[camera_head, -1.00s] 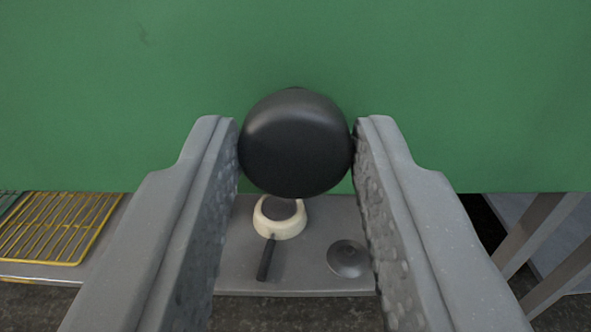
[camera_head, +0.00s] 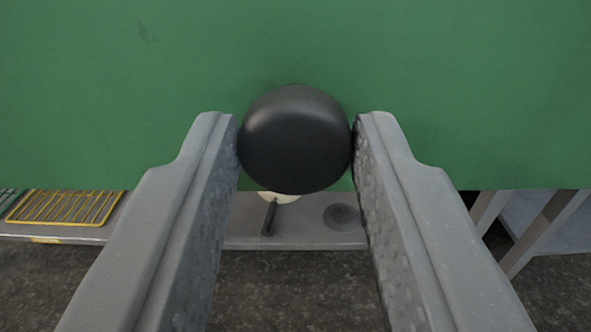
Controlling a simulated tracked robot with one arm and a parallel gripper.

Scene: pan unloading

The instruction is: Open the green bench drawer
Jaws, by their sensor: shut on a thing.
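The green drawer front (camera_head: 450,90) fills the upper part of the view. A round black knob (camera_head: 295,140) sticks out from it near its lower edge. My gripper (camera_head: 296,138) is shut on the knob, one grey finger on each side of it. The knob hides the part of the drawer front right behind it. Whether a gap has opened at the drawer's edges cannot be told from this view.
Below the drawer is a grey shelf (camera_head: 300,238). On it are a cream pan with a dark handle (camera_head: 269,218), partly hidden by the knob, and a dark round lid-like disc (camera_head: 342,216). A yellow wire rack (camera_head: 66,206) lies at the left. Grey legs (camera_head: 540,233) stand at the right. Bare dark floor lies in front.

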